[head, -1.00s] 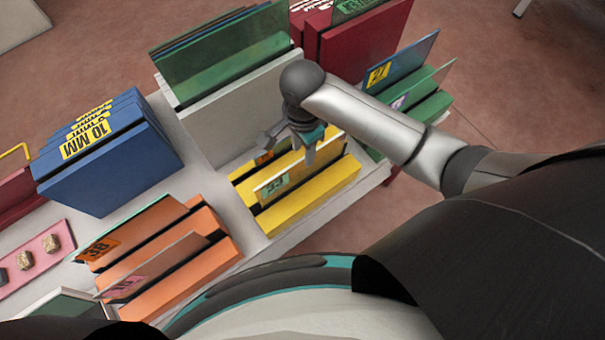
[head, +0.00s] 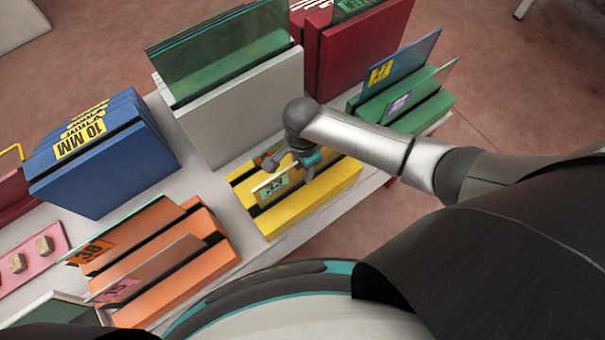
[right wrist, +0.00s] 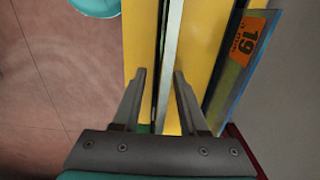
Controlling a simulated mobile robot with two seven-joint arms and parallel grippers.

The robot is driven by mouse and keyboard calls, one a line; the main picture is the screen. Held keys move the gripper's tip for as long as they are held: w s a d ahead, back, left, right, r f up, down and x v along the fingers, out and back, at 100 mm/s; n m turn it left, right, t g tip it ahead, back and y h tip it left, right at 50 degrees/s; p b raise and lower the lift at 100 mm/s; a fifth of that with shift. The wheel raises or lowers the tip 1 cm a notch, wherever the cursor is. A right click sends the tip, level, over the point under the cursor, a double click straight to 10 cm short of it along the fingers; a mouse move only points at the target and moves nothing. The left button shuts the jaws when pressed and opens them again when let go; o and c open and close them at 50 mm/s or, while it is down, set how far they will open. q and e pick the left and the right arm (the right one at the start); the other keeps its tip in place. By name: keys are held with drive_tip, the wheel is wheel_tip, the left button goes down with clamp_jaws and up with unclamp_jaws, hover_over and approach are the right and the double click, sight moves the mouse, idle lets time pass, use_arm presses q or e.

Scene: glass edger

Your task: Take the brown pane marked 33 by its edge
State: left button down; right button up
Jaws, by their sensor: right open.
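The pane marked 33 stands on edge in the yellow rack (head: 318,201); its green label (head: 272,187) faces me in the head view. My right gripper (head: 290,164) is over this pane, pointing down, open. In the right wrist view, the pane's thin pale edge (right wrist: 171,50) runs lengthwise between the two spread fingers (right wrist: 160,76), with a gap to each side. The pane's brown tint is hard to make out there. Part of the pane is hidden behind the gripper in the head view. My left gripper is not in view.
A pane with an orange 19 label (right wrist: 247,42) stands close to the right finger in the wrist view. A tall white rack (head: 238,115) with green panes rises behind the yellow rack. An orange rack (head: 195,265), a blue rack (head: 110,170) and a green rack (head: 425,115) stand around.

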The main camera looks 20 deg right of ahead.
drive_tip(key=shift+c, duration=0.4)
clamp_jaws()
idle(0.8)
drive_tip(key=shift+r, duration=0.1)
